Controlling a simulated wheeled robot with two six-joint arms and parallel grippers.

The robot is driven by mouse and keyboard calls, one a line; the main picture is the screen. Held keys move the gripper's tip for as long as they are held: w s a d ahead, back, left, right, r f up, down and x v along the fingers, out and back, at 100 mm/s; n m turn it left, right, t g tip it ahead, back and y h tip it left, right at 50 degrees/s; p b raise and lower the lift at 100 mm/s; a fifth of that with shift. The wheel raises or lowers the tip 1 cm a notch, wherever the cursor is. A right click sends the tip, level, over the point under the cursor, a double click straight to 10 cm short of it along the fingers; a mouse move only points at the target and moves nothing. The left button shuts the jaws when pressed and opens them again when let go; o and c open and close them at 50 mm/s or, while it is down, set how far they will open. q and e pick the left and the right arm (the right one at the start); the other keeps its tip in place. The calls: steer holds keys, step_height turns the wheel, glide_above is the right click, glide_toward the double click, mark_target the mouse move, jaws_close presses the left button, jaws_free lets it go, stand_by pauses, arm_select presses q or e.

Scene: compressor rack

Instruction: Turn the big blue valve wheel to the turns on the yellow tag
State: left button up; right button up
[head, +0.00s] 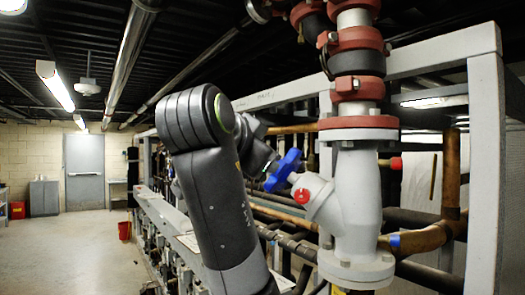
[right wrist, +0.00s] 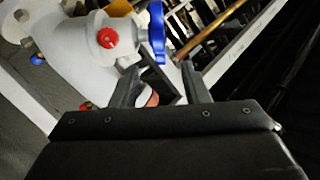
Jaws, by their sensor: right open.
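The blue valve wheel (head: 283,170) is mounted on the slanted stem of a white valve body (head: 352,205). It shows nearly edge-on in the right wrist view (right wrist: 157,32). My right gripper (right wrist: 159,70) is open, with its two dark fingers apart. The wheel's lower edge appears in line with the gap between the fingertips; I cannot tell whether they touch it. In the head view my right arm covers most of the gripper, just left of the wheel. My left gripper is out of view.
A red cap (head: 302,196) sits on the valve body beside the wheel. A grey rack frame (head: 484,150) with copper and dark pipes stands behind and to the right. Open floor (head: 75,250) lies at the left, toward a grey door (head: 84,170).

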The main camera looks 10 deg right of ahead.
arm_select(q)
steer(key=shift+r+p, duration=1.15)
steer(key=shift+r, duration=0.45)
arm_select(e)
steer(key=shift+v, duration=0.8)
steer(key=shift+d, duration=0.15)
